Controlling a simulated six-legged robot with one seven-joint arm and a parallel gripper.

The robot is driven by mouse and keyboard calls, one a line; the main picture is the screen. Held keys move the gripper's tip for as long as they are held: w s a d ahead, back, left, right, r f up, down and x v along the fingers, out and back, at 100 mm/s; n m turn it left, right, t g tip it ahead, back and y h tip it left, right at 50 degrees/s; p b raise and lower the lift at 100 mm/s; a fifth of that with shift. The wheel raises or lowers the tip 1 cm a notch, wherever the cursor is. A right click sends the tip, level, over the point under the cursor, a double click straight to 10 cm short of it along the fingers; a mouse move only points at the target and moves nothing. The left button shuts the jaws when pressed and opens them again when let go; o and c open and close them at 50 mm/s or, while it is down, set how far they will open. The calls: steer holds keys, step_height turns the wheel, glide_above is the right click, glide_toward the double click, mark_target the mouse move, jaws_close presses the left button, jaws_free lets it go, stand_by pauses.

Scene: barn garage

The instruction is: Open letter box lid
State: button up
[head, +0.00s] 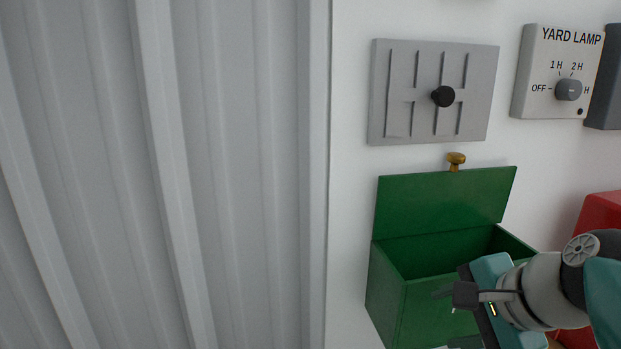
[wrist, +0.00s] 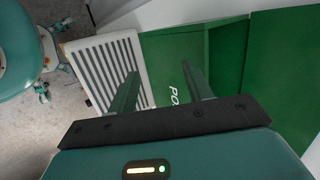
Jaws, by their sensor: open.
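The green letter box (head: 385,300) is on the white wall in the head view. Its lid (head: 445,203) stands upright at the back, with a brass knob (head: 456,159) at its top edge, and the inside of the box shows. My gripper (head: 456,300) is in front of the box's right part and hides some of it. In the wrist view my gripper (wrist: 160,72) has its two fingers apart with nothing held between them. Beyond them is the green letter box (wrist: 178,55), with white letters partly hidden by a finger. The knob is not in the wrist view.
A yard lamp switch (head: 548,95) is at upper right, and a red object (head: 597,212) is right of the box. A white slatted panel (wrist: 92,68) lies at left in the wrist view.

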steer(key=s+a+f+n+h, duration=0.1)
steer(key=s+a+f+n, duration=0.1)
steer(key=f+n, duration=0.4)
steer(key=s+a+f+n+g+h, duration=0.1)
steer(key=s+a+f+n+h, duration=0.1)
steer(key=f+n, duration=0.3)
steer(key=n, duration=0.3)
steer(key=shift+s+f+n+g+h, duration=0.3)
steer(key=shift+s+f, duration=0.1)
steer(key=shift+a, duration=0.1)
